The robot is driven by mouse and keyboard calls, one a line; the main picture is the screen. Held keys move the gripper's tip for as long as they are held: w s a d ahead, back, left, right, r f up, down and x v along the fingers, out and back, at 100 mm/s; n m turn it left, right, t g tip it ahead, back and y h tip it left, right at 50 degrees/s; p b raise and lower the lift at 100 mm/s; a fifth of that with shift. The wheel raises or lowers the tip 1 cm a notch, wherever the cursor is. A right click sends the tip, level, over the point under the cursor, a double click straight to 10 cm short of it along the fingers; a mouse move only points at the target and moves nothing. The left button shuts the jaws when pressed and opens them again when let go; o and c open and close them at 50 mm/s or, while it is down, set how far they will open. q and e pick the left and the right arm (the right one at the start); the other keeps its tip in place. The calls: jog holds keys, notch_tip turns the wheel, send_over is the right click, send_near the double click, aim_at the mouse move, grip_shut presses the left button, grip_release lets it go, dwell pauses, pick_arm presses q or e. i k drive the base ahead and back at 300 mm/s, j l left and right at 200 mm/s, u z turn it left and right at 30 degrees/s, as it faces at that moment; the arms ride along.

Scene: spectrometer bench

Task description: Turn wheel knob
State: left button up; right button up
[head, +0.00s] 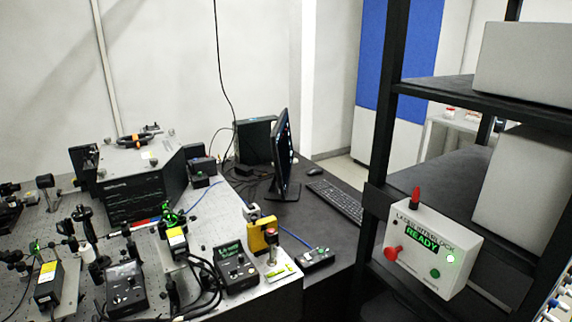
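I cannot tell for sure which part is the wheel knob. A black spectrometer box (145,190) with a light top stands at the back left of the optical bench (85,215). An orange and black part (132,140) and small round grey knobs sit on its top. A round green-rimmed part (172,216) is on a mount in front of the box, and is too small to tell what it is. Neither of my grippers shows in the head view.
Optics mounts and control boxes (237,268) with cables crowd the bench. A yellow device (262,236) stands near its right edge. A monitor (283,155) and keyboard (335,200) are behind. A black rack (385,130) holding a laser interlock box (432,246), showing READY, stands at right.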

aim_at(80, 207)
jog(key=u, duration=1.35)
